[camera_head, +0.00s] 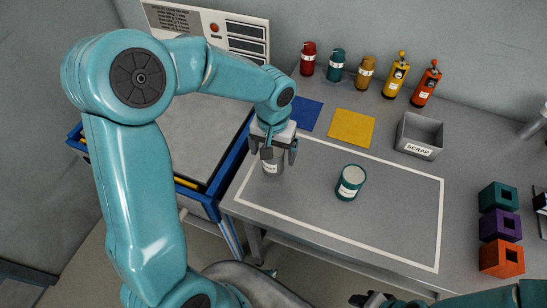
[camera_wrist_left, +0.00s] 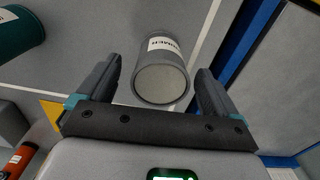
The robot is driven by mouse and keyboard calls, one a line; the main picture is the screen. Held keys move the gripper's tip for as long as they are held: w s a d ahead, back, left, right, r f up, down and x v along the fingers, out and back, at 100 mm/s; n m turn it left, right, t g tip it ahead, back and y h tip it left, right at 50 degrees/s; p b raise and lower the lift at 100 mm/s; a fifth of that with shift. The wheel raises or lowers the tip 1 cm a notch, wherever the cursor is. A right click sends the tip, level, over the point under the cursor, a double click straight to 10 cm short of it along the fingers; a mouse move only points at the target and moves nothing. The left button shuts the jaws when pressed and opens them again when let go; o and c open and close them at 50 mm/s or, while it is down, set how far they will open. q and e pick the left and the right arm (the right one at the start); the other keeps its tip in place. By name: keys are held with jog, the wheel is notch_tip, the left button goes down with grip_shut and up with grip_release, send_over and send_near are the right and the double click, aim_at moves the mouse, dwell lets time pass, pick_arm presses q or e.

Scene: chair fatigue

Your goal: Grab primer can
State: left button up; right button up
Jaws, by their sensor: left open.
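The primer can is a grey can with a white label (camera_head: 271,168). It stands at the left end of the white-outlined area on the bench. In the left wrist view the can (camera_wrist_left: 161,82) lies between the two fingers, with a visible gap on each side. My left gripper (camera_head: 272,154) is open above and around the can, pointing down. The gripper hides part of the can in the head view. My right gripper (camera_head: 372,299) shows only in part at the bottom edge; its jaws cannot be made out.
A teal can (camera_head: 350,183) stands to the right inside the outline. Blue (camera_head: 305,113) and yellow (camera_head: 352,127) mats, a scrap bin (camera_head: 419,136) and several small cans and bottles are behind. Teal, purple and orange blocks (camera_head: 500,258) stand at right. A blue-edged cart (camera_head: 190,188) is at left.

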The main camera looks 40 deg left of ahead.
pick_arm(q)
notch_tip(320, 180, down, 4)
jog(key=shift+w+a+r, duration=0.1)
jog(key=shift+r, duration=0.05)
jog(key=c, duration=1.3)
jog(key=shift+r, duration=0.1)
jog(key=shift+r, duration=0.1)
